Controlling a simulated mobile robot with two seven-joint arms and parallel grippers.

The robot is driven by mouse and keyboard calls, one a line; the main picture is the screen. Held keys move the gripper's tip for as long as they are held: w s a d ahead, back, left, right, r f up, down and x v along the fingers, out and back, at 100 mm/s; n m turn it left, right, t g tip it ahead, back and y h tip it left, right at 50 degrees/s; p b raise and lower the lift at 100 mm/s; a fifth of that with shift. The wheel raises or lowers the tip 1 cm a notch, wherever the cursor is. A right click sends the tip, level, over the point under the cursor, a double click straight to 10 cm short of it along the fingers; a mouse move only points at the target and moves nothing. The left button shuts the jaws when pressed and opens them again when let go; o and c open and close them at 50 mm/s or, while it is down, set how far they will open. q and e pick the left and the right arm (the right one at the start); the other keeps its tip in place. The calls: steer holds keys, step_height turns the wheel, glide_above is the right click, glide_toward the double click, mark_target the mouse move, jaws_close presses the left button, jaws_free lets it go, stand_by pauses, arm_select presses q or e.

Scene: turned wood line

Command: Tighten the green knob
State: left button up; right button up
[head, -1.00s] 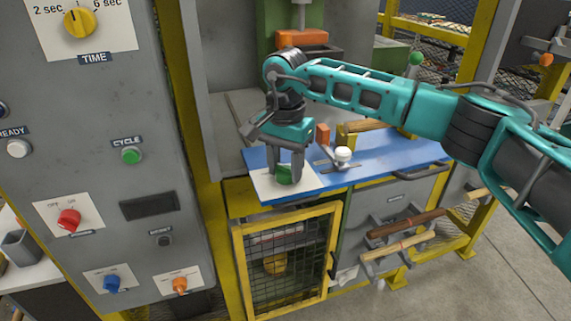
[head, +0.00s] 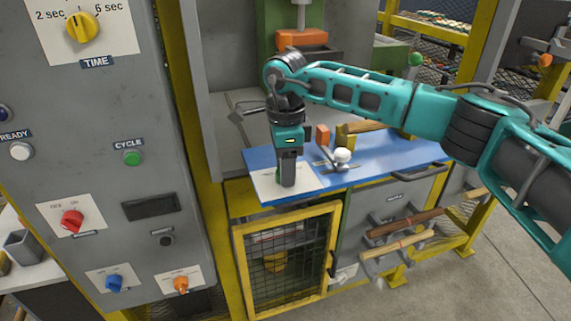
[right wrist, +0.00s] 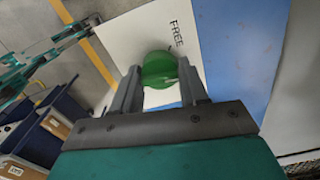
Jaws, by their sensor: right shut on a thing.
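The green knob (right wrist: 160,70) sits on a white plate (right wrist: 120,38) marked "FREE" at the left end of the blue surface. My right gripper (right wrist: 162,80) is shut on the knob, one finger on each side of it, in the right wrist view. In the head view the right gripper (head: 287,182) points down onto the plate and hides most of the knob (head: 278,175). My left gripper is not in the head view.
A white ball knob (head: 342,155) and an orange block (head: 322,135) stand on the blue surface (head: 400,152) to the right. A grey control panel (head: 90,150) is at left. A yellow-framed mesh door (head: 290,262) is below.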

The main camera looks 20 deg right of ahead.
steer(key=m, duration=0.4)
steer(key=shift+r, duration=0.1)
steer(key=shift+m+p, duration=0.4)
steer(key=shift+m, duration=1.2)
steer(key=o, duration=1.1)
steer(key=shift+c, duration=0.2)
step_height(320, 180, up, 13)
